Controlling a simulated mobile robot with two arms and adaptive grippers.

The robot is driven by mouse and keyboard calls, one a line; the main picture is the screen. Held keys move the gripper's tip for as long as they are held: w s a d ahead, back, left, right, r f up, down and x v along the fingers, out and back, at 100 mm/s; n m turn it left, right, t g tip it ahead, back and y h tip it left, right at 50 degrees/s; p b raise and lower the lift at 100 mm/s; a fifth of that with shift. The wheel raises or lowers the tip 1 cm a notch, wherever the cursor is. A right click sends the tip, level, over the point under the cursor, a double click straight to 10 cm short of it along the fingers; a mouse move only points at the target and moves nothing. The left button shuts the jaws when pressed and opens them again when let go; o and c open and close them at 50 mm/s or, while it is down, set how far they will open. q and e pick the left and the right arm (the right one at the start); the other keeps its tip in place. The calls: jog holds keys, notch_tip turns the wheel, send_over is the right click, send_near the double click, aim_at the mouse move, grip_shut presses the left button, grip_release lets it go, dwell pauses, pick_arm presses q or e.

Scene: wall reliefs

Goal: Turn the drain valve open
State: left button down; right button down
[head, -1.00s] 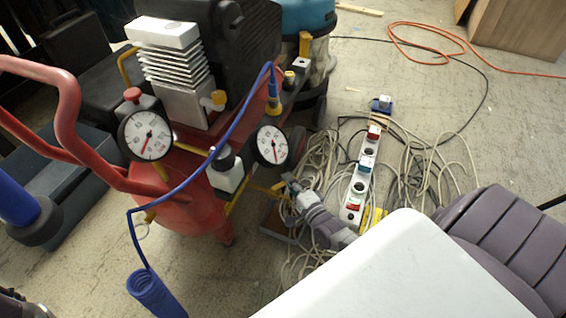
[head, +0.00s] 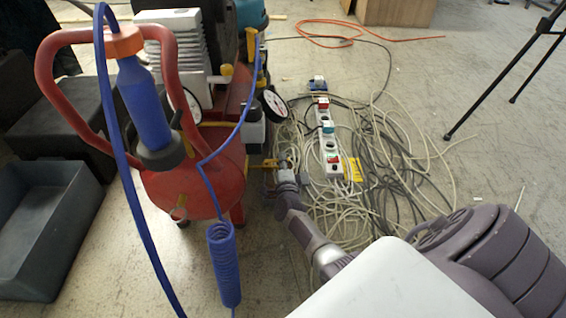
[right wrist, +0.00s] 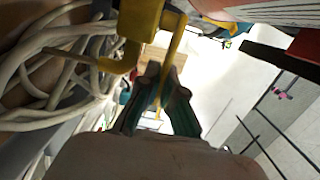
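The drain valve is yellow and sits low on the red compressor tank (head: 196,187). In the right wrist view its yellow body (right wrist: 139,22) is at the top, with a thin yellow lever (right wrist: 176,42) running down from it. My right gripper (right wrist: 162,76) has its fingertips drawn together on either side of this lever. In the head view the right gripper (head: 284,172) is beside the tank, close to yellow metal (head: 266,163); the contact is too small to make out there. My left gripper is not in view.
A grey bin (head: 42,240) stands left. Open floor lies at far right.

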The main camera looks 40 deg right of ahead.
jog(key=shift+s+m+g+h, duration=0.2)
jog(key=shift+m+g+h, duration=0.2)
jog(key=shift+m+h, duration=0.15)
jog(key=shift+a+h, duration=0.1)
jog(key=shift+h, duration=0.25)
jog(key=c, duration=1.3)
grip_release()
